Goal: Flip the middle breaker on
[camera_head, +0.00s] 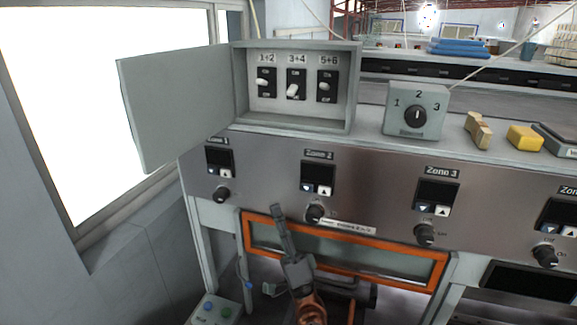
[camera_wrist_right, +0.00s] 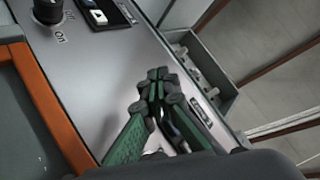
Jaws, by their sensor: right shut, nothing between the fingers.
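The grey breaker box (camera_head: 355,90) stands on the ledge with its door (camera_head: 165,110) swung open to the left. Inside are three breakers labelled 1+2, 3+4 and 5+6. The middle breaker (camera_head: 296,84) has its white lever low, near the bottom marking. The levers of the left breaker (camera_head: 264,82) and right breaker (camera_head: 326,86) sit higher. My right gripper (camera_head: 279,210) is below the box, in front of the steel panel, apart from the breakers. In the right wrist view its fingers (camera_wrist_right: 158,80) are together and empty. My left gripper is not in view.
A grey selector box (camera_head: 416,110) stands right of the breaker box, with a wooden piece (camera_head: 478,130) and yellow block (camera_head: 525,138) further right. Knobs, including one near my gripper (camera_head: 314,213), protrude from the panel. An orange-framed window (camera_head: 390,255) lies below.

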